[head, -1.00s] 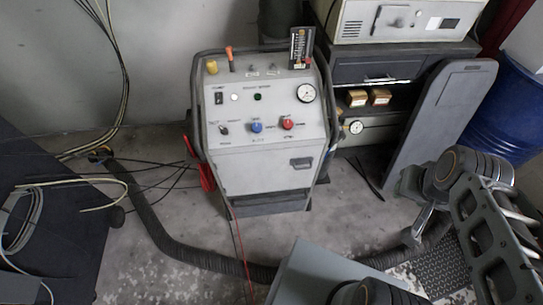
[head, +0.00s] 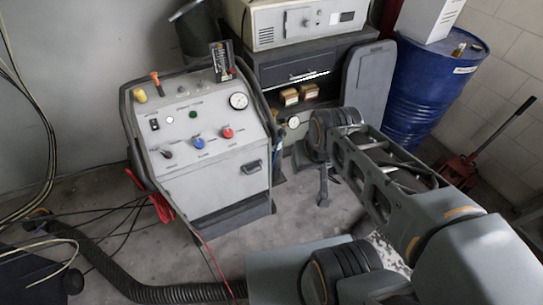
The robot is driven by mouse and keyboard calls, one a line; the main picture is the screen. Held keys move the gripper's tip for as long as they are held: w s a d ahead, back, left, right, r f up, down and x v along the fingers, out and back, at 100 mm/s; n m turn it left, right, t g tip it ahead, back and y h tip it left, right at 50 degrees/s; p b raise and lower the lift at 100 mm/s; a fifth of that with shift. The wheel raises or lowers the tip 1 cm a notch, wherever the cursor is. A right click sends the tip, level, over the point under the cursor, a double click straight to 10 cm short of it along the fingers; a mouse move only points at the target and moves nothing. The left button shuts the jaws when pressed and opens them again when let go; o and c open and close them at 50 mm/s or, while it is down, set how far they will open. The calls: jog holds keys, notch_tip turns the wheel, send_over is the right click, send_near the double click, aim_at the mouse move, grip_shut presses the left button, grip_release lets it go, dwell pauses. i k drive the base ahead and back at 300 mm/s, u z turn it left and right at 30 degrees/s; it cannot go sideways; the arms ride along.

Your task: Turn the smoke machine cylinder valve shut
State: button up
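The smoke machine (head: 205,140) is a grey wheeled cabinet left of centre in the head view. Its sloped panel carries a round gauge (head: 238,100), a blue knob (head: 198,142), a red knob (head: 227,132) and a black knob. A dark upright cylinder (head: 196,32) shows partly behind it; I see no clear valve on it. A small dial (head: 293,122) shows low at the machine's right side. My gripper (head: 323,196) hangs below the end of my arm, right of the machine and apart from it. Its fingers are too small to tell open from shut.
A blue drum (head: 432,85) stands at the back right, with a red jack (head: 462,168) near it. A dark shelf (head: 318,65) bears a cream instrument (head: 290,25). A black hose (head: 150,290) and cables lie on the floor at left and front.

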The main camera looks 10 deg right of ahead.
aim_at(274, 112)
jog(key=z, duration=1.7)
jog(key=i, duration=1.6)
jog(key=u, duration=3.2)
jog(key=i, duration=0.5)
